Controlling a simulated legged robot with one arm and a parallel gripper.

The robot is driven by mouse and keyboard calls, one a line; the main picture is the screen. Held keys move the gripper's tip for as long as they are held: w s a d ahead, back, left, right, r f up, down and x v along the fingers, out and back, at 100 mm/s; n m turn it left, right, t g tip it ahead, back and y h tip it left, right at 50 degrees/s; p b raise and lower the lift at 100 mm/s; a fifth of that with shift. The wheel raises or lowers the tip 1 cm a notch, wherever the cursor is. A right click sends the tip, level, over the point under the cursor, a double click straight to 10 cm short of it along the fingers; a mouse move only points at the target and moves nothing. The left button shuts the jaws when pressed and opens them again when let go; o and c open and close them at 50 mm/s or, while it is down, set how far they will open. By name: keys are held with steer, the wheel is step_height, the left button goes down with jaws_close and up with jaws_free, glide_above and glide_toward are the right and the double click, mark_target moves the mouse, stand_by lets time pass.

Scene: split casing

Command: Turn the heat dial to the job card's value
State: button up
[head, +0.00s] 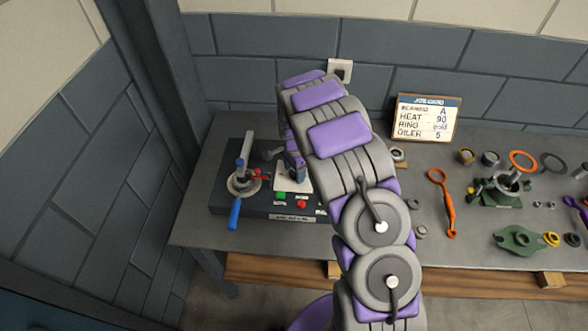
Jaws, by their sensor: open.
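The job card (428,119) stands at the back of the bench and reads bearing A, heat 90, ring gold, oiler 5. A dark machine base (265,215) at the left end of the bench carries a green button (281,195) and a red button (302,204). A round fitting with an upright post and a blue-handled lever (235,212) sits on its left. My gripper (295,172) is low over the back middle of this base, partly hidden by my arm. It is open. I cannot make out the heat dial or its setting; my arm covers part of the panel.
On the right of the bench (390,246) are an orange wrench (442,203), a green housing (502,190), a green casing half (521,240), an orange ring (523,161) and several small parts. A wall socket (340,70) is behind my arm.

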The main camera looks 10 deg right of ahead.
mark_target(294, 172)
step_height(294, 172, up, 17)
steer(key=p, duration=0.1)
steer(key=shift+r, duration=0.15)
stand_by(0.7)
steer(key=s+d+r+n+b, duration=0.1)
steer(key=s+r+n, duration=0.25)
steer(key=s, duration=0.65)
steer(key=s+r+n+b, duration=0.15)
steer(key=s+r, duration=0.25)
steer(key=s, duration=0.5)
steer(key=s+a+f+n+g+b, duration=0.1)
steer(key=s+n, duration=0.7)
steer(key=s, duration=1.5)
steer(key=shift+s+a+f+n+g+b, duration=0.2)
steer(key=shift+f+n+g+b, duration=0.1)
steer(key=shift+n+g+b, duration=0.15)
